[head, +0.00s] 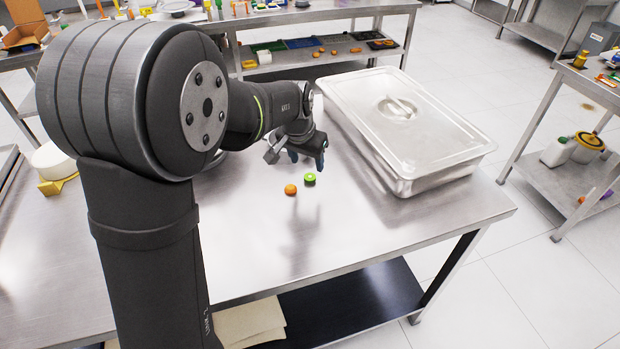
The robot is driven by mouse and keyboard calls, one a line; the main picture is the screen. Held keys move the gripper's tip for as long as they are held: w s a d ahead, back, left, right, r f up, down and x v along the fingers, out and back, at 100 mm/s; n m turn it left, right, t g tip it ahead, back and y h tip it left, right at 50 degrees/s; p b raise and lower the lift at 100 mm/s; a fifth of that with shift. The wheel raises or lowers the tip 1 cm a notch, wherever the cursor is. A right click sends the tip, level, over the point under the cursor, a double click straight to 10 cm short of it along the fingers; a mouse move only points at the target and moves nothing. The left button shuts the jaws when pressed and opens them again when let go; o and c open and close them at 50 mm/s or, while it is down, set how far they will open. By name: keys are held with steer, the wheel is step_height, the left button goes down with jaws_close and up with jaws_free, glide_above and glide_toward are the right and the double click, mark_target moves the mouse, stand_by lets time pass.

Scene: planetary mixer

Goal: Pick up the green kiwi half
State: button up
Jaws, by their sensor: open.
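The green kiwi half (309,179) lies on the steel table (350,250), small and round with a bright green top. My gripper (308,162) is open and empty, its fingers pointing down a little above and behind the kiwi half in the picture. They appear apart from it, but the exact height gap is hard to tell from this one view. The far side of the gripper is hidden.
An orange round item (290,189) lies close to the left of the kiwi half. A large lidded steel pan (440,150) stands to the right. The table in front is clear. A white round object (53,160) sits at the far left.

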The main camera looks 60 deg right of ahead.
mark_target(310, 177)
steer(key=shift+x, duration=3.15)
steer(key=shift+a, duration=0.15)
steer(key=c, duration=1)
